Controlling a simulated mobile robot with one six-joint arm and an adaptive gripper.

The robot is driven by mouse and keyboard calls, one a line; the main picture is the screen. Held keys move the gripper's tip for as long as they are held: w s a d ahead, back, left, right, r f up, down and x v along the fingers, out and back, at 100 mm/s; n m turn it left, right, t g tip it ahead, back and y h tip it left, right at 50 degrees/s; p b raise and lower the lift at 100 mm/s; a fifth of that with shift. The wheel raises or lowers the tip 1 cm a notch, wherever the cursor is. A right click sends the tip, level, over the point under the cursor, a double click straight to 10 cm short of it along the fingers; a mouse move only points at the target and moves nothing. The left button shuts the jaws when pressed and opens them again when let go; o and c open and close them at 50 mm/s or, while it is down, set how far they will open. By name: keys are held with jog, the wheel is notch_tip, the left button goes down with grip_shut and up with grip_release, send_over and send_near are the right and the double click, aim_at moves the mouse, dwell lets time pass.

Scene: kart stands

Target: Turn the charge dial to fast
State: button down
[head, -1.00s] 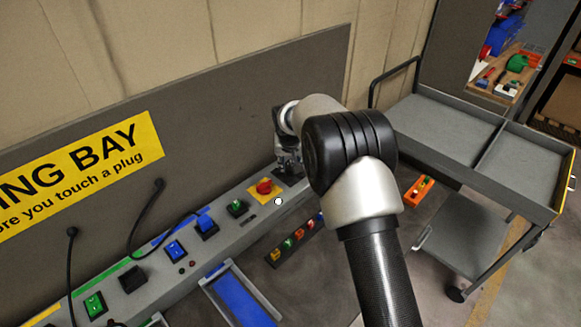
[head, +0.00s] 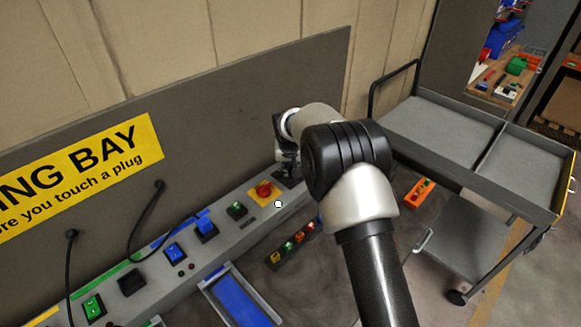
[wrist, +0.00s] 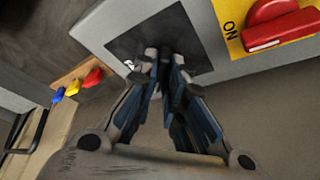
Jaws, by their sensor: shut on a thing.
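The dark dial plate (wrist: 190,32) is on the grey panel in the wrist view, with a small white mark near its left edge. My gripper (wrist: 165,62) reaches over this plate with its fingertips drawn close together. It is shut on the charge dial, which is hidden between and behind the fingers. The dial's setting cannot be read. In the head view my gripper (head: 285,170) is at the right end of the grey panel (head: 228,229), partly covered by my own arm.
A red rotary switch (wrist: 280,22) on a yellow plate marked ON is close beside the dial plate; it also shows in the head view (head: 264,188). Blue (head: 175,250) and green (head: 93,306) switches and hanging cables line the panel. A grey cart (head: 440,121) stands at right.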

jog(key=shift+m, duration=0.3)
jog(key=m, duration=0.1)
jog(key=m+h+b, duration=0.1)
jog(key=m, duration=0.1)
jog(key=shift+a+h, duration=0.25)
jog(key=shift+h, duration=0.05)
jog(key=m, duration=0.2)
jog(key=m+g+h, duration=0.1)
jog(key=m, duration=0.2)
jog(key=shift+w+a+h+p, duration=0.15)
jog(key=shift+h+p, duration=0.15)
jog(key=shift+p, duration=0.05)
jog(key=shift+m, duration=0.3)
jog(key=c, duration=1.7)
grip_release()
jog(key=shift+o, duration=0.2)
